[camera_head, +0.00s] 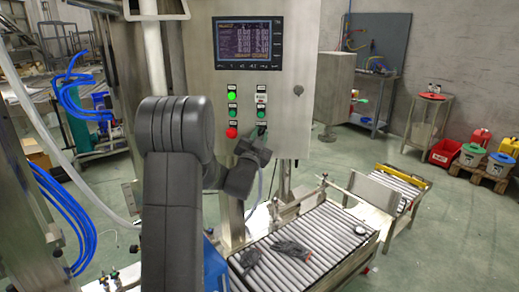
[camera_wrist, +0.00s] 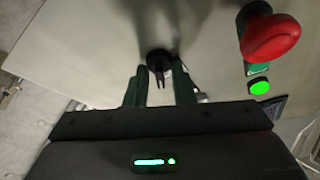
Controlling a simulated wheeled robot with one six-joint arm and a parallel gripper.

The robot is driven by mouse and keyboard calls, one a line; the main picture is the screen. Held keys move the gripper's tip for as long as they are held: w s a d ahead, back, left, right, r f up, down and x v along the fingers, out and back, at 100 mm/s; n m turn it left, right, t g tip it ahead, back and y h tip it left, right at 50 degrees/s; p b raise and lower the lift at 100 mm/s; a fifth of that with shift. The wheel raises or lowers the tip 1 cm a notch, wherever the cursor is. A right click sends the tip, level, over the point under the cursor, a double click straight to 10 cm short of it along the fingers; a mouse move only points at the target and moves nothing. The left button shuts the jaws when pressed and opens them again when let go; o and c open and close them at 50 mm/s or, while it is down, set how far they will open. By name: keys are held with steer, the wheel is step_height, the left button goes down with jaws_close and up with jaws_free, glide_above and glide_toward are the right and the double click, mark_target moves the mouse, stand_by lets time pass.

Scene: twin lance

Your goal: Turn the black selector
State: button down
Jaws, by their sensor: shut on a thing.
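The black selector (camera_wrist: 158,58) sits on the grey panel face in the wrist view, with its dark handle pointing toward my gripper. My gripper (camera_wrist: 159,70) has one green finger on each side of the selector's handle and is shut on it. In the head view my gripper (camera_head: 262,129) is up against the lower right of the control panel (camera_head: 285,135), below the right column of buttons. The selector is mostly hidden there by my gripper and wrist. Its exact angle is hard to read.
A red mushroom button (camera_wrist: 270,38) and a lit green button (camera_wrist: 260,87) are close by on the right in the wrist view. A display screen (camera_head: 248,43) is above the buttons. A roller conveyor (camera_head: 330,235) with dark gloves (camera_head: 290,248) stands below the panel.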

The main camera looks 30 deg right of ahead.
steer(key=n+t+b, duration=0.1)
steer(key=n+b, duration=0.1)
steer(key=b, duration=0.1)
steer(key=n+t+y+b, duration=0.1)
steer(key=n+b, duration=0.1)
steer(key=b, duration=0.1)
steer(key=n+t+y+b, duration=0.1)
steer(key=n+b, duration=0.1)
steer(key=shift+s+d+f+n+b, duration=0.1)
steer(key=shift+f+n+b, duration=0.2)
steer(key=shift+f+b, duration=0.1)
steer(key=n+t+y+b, duration=0.1)
steer(key=n+y+b, duration=0.1)
steer(key=n+b, duration=0.3)
steer(key=n, duration=0.1)
steer(key=n+y+b, duration=0.1)
steer(key=n+t+y+b, duration=0.1)
steer(key=n, duration=0.1)
steer(key=shift+r, duration=0.25)
steer(key=shift+r+n+y, duration=0.2)
steer(key=shift+n+y, duration=1.1)
steer(key=shift+n, duration=1.5)
steer(key=c, duration=1.5)
jaws_free()
steer(key=shift+c, duration=0.2)
